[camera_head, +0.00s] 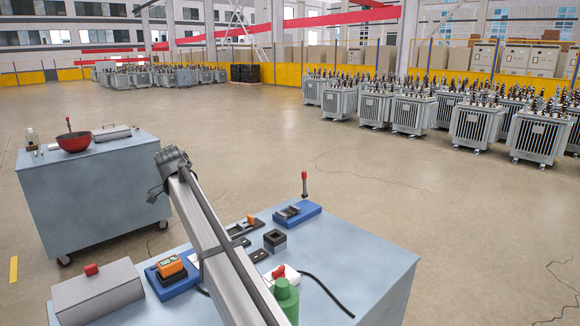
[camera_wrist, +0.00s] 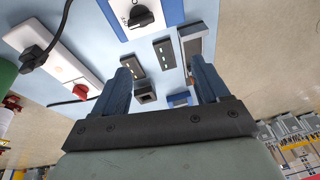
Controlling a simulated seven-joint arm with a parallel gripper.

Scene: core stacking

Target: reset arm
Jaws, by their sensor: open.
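My gripper (camera_wrist: 163,82) shows in the wrist view with its two dark blue fingers spread apart. Nothing is held between them. The fingers hang above the light blue bench top (camera_wrist: 88,38), apart from the items on it. A small dark hollow block (camera_wrist: 146,96) shows beyond and between the fingers, with two dark slotted plates (camera_wrist: 163,54) behind it. In the head view my arm crosses the near bench (camera_head: 345,262) from the bottom edge up to the left. I cannot make out the gripper's fingers there.
The bench holds a grey box with a red knob (camera_head: 97,292), an orange display on a blue base (camera_head: 171,267), a dark block (camera_head: 275,240), a blue fixture (camera_head: 297,213) and a black cable (camera_head: 328,292). A second cabinet (camera_head: 95,185) carries a red bowl (camera_head: 73,142). Open floor lies beyond.

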